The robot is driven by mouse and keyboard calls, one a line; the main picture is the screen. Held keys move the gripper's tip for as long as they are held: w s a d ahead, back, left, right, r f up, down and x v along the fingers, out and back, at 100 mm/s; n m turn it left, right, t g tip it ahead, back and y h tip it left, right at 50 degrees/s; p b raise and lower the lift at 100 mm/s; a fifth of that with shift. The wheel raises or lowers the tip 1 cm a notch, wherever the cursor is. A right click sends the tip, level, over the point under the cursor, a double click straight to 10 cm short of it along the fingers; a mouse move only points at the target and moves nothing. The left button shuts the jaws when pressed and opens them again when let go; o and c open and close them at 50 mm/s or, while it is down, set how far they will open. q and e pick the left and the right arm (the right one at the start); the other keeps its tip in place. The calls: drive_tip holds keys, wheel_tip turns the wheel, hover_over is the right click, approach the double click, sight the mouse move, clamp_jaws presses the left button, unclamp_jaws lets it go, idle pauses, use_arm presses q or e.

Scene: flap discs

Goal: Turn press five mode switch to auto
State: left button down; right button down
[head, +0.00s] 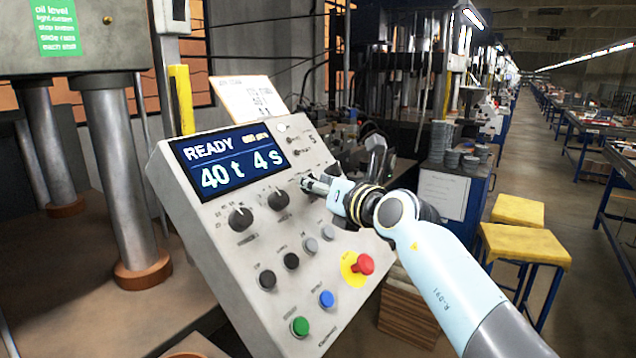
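The press control panel (215,258) is a tilted light-grey box, with a "5" near its top right corner. Its screen (228,158) reads READY, 40 t and 4 s. Two black rotary knobs, a left one (240,218) and a middle one (278,199), sit below the screen. My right gripper (309,183) comes in from the right, its fingertips at the panel face to the right of the middle knob, in line with the knob row. The fingers cover that spot, so any switch there and its setting are mostly hidden. I cannot tell whether the fingers grip anything. My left gripper is out of view.
A red emergency button (363,264) on a yellow disc sits below my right gripper. A green button (299,326), a blue button (326,298) and several small dark and grey controls are lower on the panel. Yellow stools (525,246) stand at right. Press columns (122,180) stand at left.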

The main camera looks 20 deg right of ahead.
idle(0.3)
drive_tip(key=c, duration=1)
unclamp_jaws()
drive_tip(key=shift+s+d, duration=0.15)
drive_tip(key=shift+s, duration=0.25)
drive_tip(key=v, duration=1.1)
